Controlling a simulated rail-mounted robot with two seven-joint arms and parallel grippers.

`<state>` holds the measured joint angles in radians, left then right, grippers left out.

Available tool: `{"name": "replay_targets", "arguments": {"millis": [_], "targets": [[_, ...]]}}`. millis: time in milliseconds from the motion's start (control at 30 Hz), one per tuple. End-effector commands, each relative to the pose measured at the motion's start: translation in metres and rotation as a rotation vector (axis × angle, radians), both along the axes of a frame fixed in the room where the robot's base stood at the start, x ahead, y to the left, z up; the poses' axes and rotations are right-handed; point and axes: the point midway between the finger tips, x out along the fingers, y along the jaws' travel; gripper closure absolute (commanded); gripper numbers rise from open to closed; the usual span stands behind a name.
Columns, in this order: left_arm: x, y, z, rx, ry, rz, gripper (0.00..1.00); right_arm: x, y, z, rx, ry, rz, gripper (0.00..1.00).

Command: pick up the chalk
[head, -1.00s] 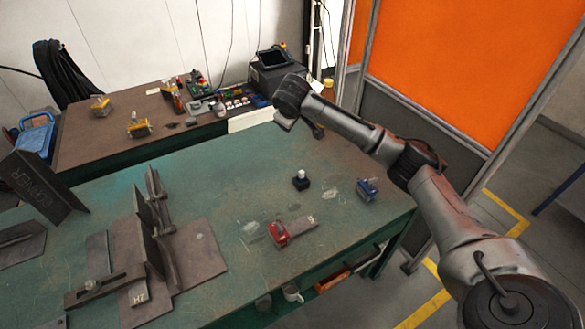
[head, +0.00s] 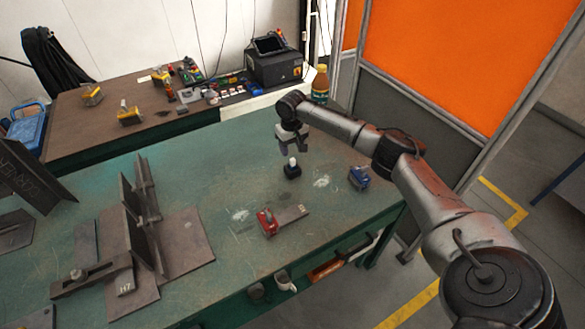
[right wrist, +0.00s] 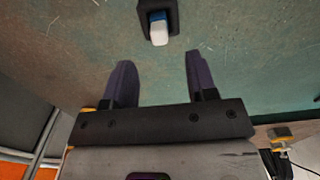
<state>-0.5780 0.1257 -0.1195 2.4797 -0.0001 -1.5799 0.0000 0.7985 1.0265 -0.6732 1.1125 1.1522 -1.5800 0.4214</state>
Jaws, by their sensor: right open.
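The chalk (head: 292,162) is a short white piece standing upright in a small black holder (head: 292,172) on the green table. In the right wrist view the chalk (right wrist: 158,33) shows white with a blue part, and its dark holder (right wrist: 172,8) is at the top edge. My right gripper (head: 293,149) points down just above and behind the chalk. In the right wrist view its two fingers (right wrist: 159,66) are apart with nothing between them, and the chalk lies beyond the fingertips, roughly in line with the gap. My left gripper is not in view.
A blue object (head: 359,178) stands right of the holder. A red clamp (head: 267,222) on a metal piece lies in front. Steel plates and a fixture (head: 180,250) fill the table's left. A bottle (head: 320,84) and black machine (head: 274,68) stand behind.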

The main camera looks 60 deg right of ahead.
Motion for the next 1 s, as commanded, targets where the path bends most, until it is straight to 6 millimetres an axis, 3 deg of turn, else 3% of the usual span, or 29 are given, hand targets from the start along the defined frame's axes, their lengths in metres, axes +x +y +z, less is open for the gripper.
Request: {"name": "replay_targets", "arguments": {"millis": [367,733,1000], "targets": [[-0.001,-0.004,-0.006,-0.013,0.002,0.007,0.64,-0.001,0.000,-0.019,-0.001,0.000,0.001,0.48],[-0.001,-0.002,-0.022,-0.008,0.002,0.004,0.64,-0.005,0.004,-0.062,0.000,0.001,0.002,0.48],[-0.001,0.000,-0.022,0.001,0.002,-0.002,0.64,-0.005,0.003,-0.065,-0.001,0.000,0.002,0.48]]}}
